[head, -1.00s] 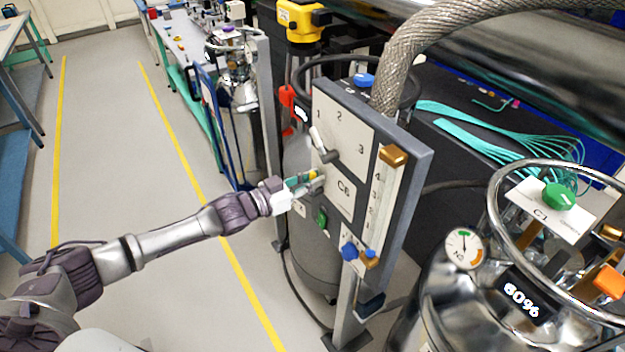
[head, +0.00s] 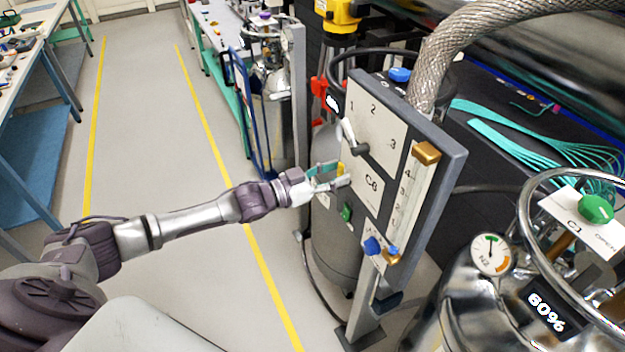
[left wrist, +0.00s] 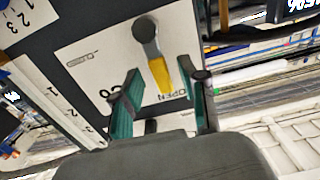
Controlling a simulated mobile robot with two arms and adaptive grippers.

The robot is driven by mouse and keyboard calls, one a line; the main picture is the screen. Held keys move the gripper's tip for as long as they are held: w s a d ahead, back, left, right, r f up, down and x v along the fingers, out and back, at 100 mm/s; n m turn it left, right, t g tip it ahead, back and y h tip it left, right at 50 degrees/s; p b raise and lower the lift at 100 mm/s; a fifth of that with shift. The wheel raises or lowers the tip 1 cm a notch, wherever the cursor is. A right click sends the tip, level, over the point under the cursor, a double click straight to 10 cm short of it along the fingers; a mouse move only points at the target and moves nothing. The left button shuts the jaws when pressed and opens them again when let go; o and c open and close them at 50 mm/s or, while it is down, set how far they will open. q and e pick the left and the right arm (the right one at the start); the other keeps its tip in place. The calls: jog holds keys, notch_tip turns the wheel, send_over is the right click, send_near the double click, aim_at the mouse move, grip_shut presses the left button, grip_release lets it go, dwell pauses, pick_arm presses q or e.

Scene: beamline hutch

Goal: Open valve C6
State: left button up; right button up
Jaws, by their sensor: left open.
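The valve C6 plate (head: 371,183) is a white card on the grey panel. In the left wrist view, its valve has a grey hub (left wrist: 146,32) and a yellow-ended handle (left wrist: 160,75). The yellow end points toward my gripper and lies near the word OPEN. My left gripper (head: 335,178) is at the left side of the panel. It is open, with its teal fingers (left wrist: 163,103) on either side of the yellow end. I cannot tell whether either finger touches it. The hub is hard to make out in the head view. My right gripper is not in view.
Above C6 is a selector lever (head: 352,138) with numbers 1 to 3. A green switch (head: 346,212) and a blue knob (head: 372,245) sit lower. A steel vessel (head: 470,300) with a green C1 knob (head: 596,208) stands right. The floor (head: 150,150) at left is clear.

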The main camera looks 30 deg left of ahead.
pick_arm(q)
jog(key=v, duration=1)
jog(key=shift+s+a, duration=0.2)
jog(key=s+a+f+n+g+y+b, duration=0.1)
jog(key=a+f+n+y, duration=0.2)
jog(key=f, duration=1)
jog(key=s+a+f+n+y+b, duration=0.1)
jog(key=a+f+y+b, duration=0.3)
jog(key=f, duration=1)
jog(key=s+f+g+y+p, duration=0.1)
jog(key=s+f+g+y, duration=0.2)
jog(key=s+f, duration=0.6)
jog(key=s+d+f+n+g+y+b, duration=0.1)
jog(key=s+d+f+g, duration=0.15)
jog(key=s+f, duration=0.6)
jog(key=s+d+f+g+b, duration=0.1)
jog(key=s+d+f+g, duration=0.15)
jog(key=s+f, duration=0.65)
jog(key=s+d+f+g, duration=0.2)
jog(key=s+d+f, duration=0.1)
jog(key=s, duration=0.5)
jog(key=s+d+f+g, duration=0.2)
jog(key=s+d+f, duration=0.1)
jog(key=s, duration=0.5)
jog(key=shift+d+f, duration=0.35)
jog(key=shift+f, duration=0.1)
